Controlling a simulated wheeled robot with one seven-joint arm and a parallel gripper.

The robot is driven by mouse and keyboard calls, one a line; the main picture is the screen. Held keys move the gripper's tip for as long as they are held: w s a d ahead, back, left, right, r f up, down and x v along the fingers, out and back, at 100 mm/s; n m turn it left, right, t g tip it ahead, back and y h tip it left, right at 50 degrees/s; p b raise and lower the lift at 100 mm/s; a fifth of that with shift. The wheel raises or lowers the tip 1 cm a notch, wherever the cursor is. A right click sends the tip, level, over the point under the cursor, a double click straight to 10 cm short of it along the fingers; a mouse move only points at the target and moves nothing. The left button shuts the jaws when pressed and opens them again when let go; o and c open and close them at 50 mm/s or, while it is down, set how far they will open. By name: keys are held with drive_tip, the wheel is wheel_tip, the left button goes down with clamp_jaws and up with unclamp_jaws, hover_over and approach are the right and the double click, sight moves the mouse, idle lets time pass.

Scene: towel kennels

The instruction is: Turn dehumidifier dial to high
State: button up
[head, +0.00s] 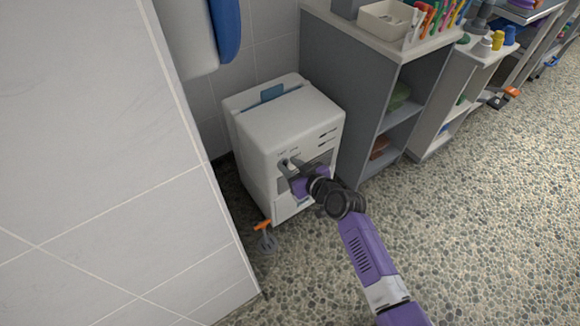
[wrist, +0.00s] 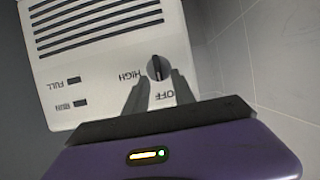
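The white dehumidifier (head: 285,125) stands on the floor in a corner, and my gripper (head: 288,167) is at its front panel. In the wrist view, the round dark dial (wrist: 158,67) sits on the white panel, with "HIGH" printed to its left and "OFF" below it. Its grip bar looks roughly upright in this view; its exact setting is hard to tell. My gripper (wrist: 158,84) is open, its two grey fingers apart at the lower part of the dial, one on each side. Whether they touch it is unclear. The head view mostly hides the dial behind my gripper.
A grey shelf unit (head: 345,75) stands close to the dehumidifier's right. A tiled wall (head: 110,170) is close on its left. An orange-handled tool (head: 266,238) is on the floor at the front left. The pebbled floor (head: 480,220) is clear to the right.

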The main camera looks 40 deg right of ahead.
clamp_jaws()
drive_tip(key=shift+b, duration=0.3)
drive_tip(key=shift+d+f+m+t+y+b, duration=0.5)
drive_tip(key=shift+m+y+b, duration=0.65)
drive_tip(key=shift+m+b, duration=1)
drive_tip(key=shift+d+f+m+t+y+b, duration=0.45)
drive_tip(key=shift+m+y+b, duration=0.75)
drive_tip(key=shift+m+b, duration=0.85)
drive_tip(key=shift+d+f+m+t+y+b, duration=0.5)
drive_tip(key=shift+m+y+b, duration=0.65)
drive_tip(key=shift+m+b, duration=1)
drive_tip(key=shift+a+r+m+p, duration=0.1)
drive_tip(key=shift+m+p, duration=0.25)
drive_tip(key=shift+m, duration=0.1)
